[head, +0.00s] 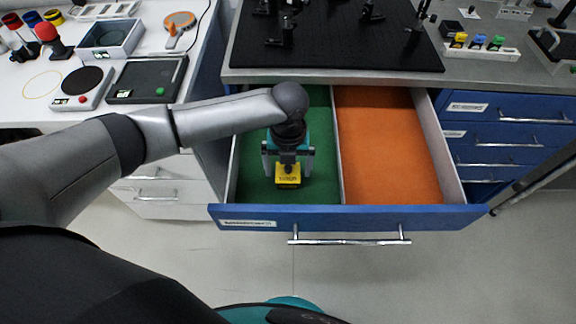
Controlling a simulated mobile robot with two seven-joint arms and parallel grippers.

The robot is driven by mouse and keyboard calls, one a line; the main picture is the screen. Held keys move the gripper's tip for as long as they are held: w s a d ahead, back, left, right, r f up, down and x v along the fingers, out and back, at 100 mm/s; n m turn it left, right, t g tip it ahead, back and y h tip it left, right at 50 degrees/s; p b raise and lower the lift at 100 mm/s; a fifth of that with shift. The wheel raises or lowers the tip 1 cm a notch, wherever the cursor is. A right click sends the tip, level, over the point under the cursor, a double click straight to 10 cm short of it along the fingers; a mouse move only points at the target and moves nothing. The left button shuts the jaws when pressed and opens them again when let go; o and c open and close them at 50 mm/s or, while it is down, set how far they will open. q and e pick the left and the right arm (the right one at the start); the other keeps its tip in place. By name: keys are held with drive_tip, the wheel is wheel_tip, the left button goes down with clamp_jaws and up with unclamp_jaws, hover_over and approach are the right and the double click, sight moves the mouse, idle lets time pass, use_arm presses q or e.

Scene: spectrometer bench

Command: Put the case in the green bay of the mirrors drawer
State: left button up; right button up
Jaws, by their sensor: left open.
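The blue-fronted drawer (345,216) is pulled out, with a green bay (252,180) on the left and an orange bay (388,140) on the right. A small case (288,176) with a yellow label and dark lower edge is in the green bay, near the front wall. It looks upright and seems to rest on the green floor. My left gripper (288,166) is over the case from above, open, with one finger on each side of it. The gripper hides the back of the case. My right gripper is out of view.
A divider (339,150) separates the two bays; the orange bay is empty. The bench with a black breadboard (340,35) overhangs the drawer's back. A white table with instruments, including a grey-black tray (145,80), stands left. Blue drawers (505,135) stand right.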

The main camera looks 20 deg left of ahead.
use_arm(q)
wheel_tip(320, 180, up, 12)
drive_tip(key=p, duration=0.2)
idle(1.4)
